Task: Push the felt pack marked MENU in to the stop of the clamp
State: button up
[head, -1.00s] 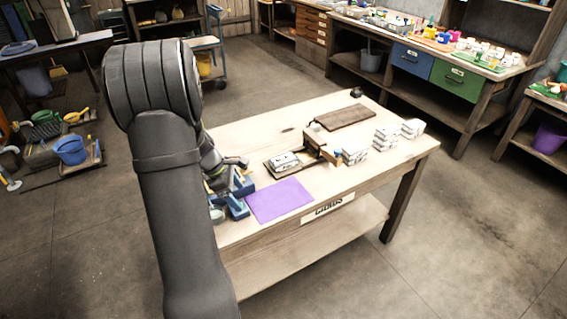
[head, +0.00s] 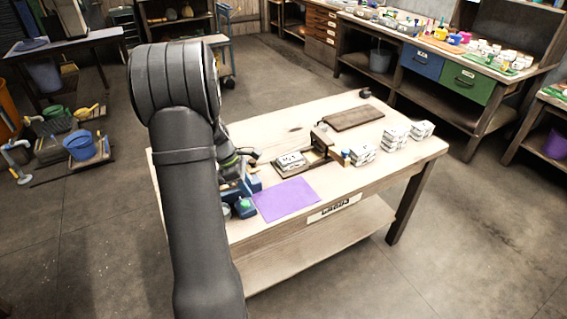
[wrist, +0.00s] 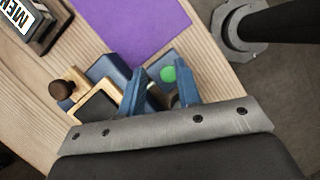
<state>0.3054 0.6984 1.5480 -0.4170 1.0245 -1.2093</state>
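The felt pack marked MENU (head: 291,160) is a white block lying on the dark base of what looks like the clamp (head: 321,141), whose wooden block stands to its right. In the wrist view part of the pack (wrist: 22,16) shows at the top left corner, its lettering cut off. I cannot tell its gap to the stop.
The purple mat (head: 287,199) lies at the table's near edge. Several white packs (head: 394,136) are stacked to the right, and a dark brown board (head: 353,117) lies behind. A wooden piece with a dark knob (wrist: 62,88) is left of my fingers. Table space behind the pack is clear.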

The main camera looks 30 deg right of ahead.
aim_at(291, 161)
jog(key=w+d, duration=0.1)
jog(key=d, duration=0.1)
jog(key=w+d+y, duration=0.1)
jog(key=w+d, duration=0.1)
jog(key=d, duration=0.1)
jog(key=w+d+r+n+y, duration=0.1)
jog(key=w+d, duration=0.1)
jog(key=d, duration=0.1)
jog(key=shift+w, duration=0.25)
grip_shut()
jog(key=w+d+r+n+t+y, duration=0.2)
jog(key=w+d+n, duration=0.2)
jog(key=w, duration=0.2)
jog(key=f, duration=1)
jog(key=shift+w+d, duration=0.1)
jog(key=shift+w, duration=0.1)
jog(key=shift+d, duration=2.05)
jog(key=d, duration=1.3)
jog(key=shift+d, duration=0.15)
